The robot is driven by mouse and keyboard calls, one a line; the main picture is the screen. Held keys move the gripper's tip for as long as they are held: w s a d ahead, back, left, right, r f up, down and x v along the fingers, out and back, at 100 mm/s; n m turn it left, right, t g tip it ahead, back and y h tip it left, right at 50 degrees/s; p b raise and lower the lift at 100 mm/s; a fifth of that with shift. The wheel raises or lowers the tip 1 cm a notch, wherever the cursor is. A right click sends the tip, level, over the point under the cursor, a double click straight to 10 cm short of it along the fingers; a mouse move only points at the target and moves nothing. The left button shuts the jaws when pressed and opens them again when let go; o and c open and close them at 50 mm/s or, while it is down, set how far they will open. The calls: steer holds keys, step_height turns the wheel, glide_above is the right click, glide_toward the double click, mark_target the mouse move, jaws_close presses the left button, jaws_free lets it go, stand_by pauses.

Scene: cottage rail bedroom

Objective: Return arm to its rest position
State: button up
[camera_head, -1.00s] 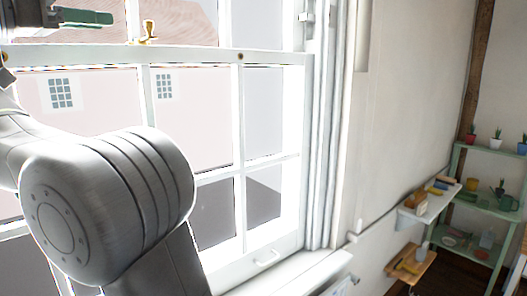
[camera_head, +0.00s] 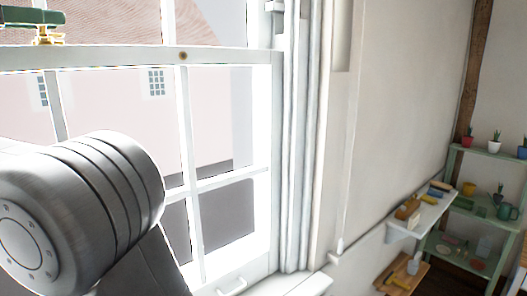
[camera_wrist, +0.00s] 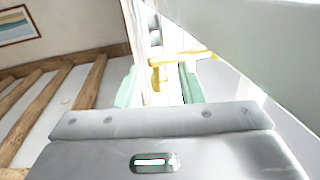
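My gripper shows in the wrist view (camera_wrist: 160,82) with its two pale green fingers apart. A brass sash latch (camera_wrist: 180,58) lies just beyond and partly between the fingertips, and I cannot tell whether they touch it. In the head view a green finger (camera_head: 28,17) shows at the top left edge, over the brass latch (camera_head: 46,36) on the window's meeting rail. The rest of the gripper is out of that view. My grey arm joint fills the lower left there.
The white sash window (camera_head: 190,130) stands close in front of my arm, its lower sash down. To the right are a small wall shelf (camera_head: 428,215) with blocks, a wooden shelf (camera_head: 403,275) below it, and a green rack (camera_head: 490,225) with pots and a mug.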

steer(key=shift+w+d+f+y+b, duration=0.2)
steer(key=shift+w+d+y+b, duration=0.1)
steer(key=shift+w+b, duration=0.15)
steer(key=shift+s+d+n+t+y+b, duration=0.15)
steer(key=shift+d+n+t+y+b, duration=0.05)
steer(key=shift+n+t+y+b, duration=0.55)
steer(key=shift+n+y+b, duration=0.3)
steer(key=shift+n+y, duration=0.05)
steer(key=shift+y, duration=0.1)
steer(key=shift+w+d+r+n+t+y+b, duration=0.15)
steer(key=shift+w+n+t+y+b, duration=0.25)
steer(key=shift+y, duration=0.25)
steer(key=shift+w+d+n+t+y+b, duration=0.15)
steer(key=shift+n+t+y+b, duration=0.1)
steer(key=shift+n+y, duration=0.4)
steer(key=shift+w+d+r+n+t+y+b, duration=0.1)
steer(key=shift+w+n+t+y+b, duration=0.25)
steer(key=shift+y, duration=0.35)
steer(key=shift+d, duration=0.1)
